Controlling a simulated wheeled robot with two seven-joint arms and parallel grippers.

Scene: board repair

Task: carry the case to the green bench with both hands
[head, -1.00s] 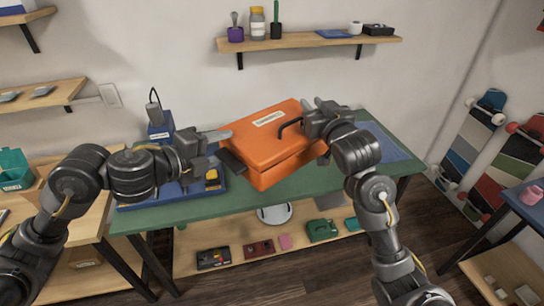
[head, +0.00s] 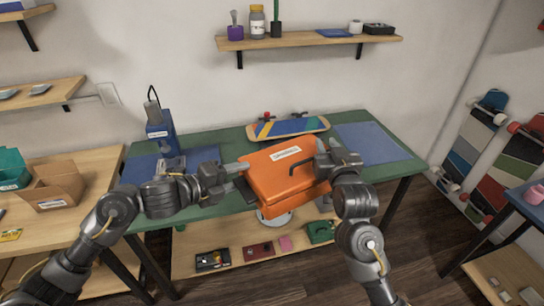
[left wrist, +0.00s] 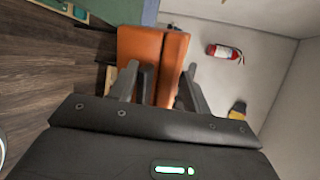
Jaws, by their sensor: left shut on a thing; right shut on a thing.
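The orange case (head: 285,186) has a white label on top and a dark handle. It is tilted and overlaps the front edge of the green bench (head: 408,170) in the head view; whether it touches the bench I cannot tell. My left gripper (head: 236,178) is shut on its left side, by a dark part. My right gripper (head: 322,158) is shut on its right side, near the handle. In the left wrist view the case (left wrist: 142,45) shows beyond the fingers of my left gripper (left wrist: 162,88).
A skateboard (head: 288,127) lies at the back of the bench. A blue mat (head: 370,143) lies at right, and a blue device (head: 158,128) stands at left. Several small items lie on the lower shelf (head: 205,233). A cardboard box (head: 52,186) stands on the left table.

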